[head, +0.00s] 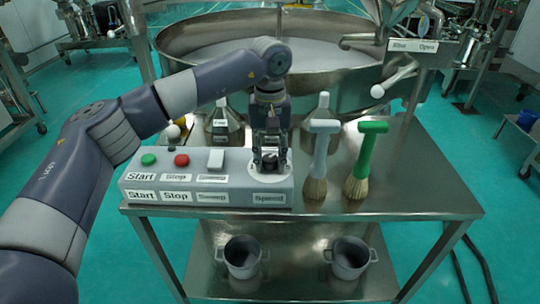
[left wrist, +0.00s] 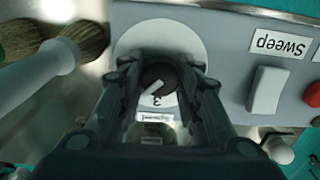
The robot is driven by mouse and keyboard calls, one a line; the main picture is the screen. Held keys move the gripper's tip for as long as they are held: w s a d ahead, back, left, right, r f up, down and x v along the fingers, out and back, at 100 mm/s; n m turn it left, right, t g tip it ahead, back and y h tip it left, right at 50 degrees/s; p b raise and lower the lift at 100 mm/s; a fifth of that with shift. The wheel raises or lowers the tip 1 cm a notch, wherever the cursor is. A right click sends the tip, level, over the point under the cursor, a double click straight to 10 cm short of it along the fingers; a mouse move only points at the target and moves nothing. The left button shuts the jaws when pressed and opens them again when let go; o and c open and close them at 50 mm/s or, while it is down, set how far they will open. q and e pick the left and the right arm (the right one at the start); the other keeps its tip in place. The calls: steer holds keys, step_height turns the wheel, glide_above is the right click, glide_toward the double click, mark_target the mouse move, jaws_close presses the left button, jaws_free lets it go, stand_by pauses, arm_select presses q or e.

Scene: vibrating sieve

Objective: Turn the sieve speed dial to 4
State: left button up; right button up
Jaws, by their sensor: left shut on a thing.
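The grey control box (head: 140,178) stands at the front left of the steel table, with a label reading Speed at its right end. My left gripper (head: 269,160) comes down from above onto the dial at that end. In the left wrist view my left gripper (left wrist: 160,85) has its two fingers on either side of the black speed dial (left wrist: 160,74) and is shut on it. The dial sits on a white round plate (left wrist: 135,38). A white pointer mark on it slants, and the number 3 shows just below; other numbers are hidden. My right gripper is out of view.
The box also carries a green button (head: 148,159), a red button (head: 181,160) and a white Sweep switch (head: 215,158). A grey-handled brush (head: 321,150) and a green-handled brush (head: 366,150) stand close right of the box. The large round sieve (head: 330,85) is behind.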

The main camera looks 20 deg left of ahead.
mark_target(270, 158)
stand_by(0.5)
arm_select(q)
steer(key=o, duration=1.1)
step_height(270, 158, up, 12)
steer(key=shift+r, duration=0.1)
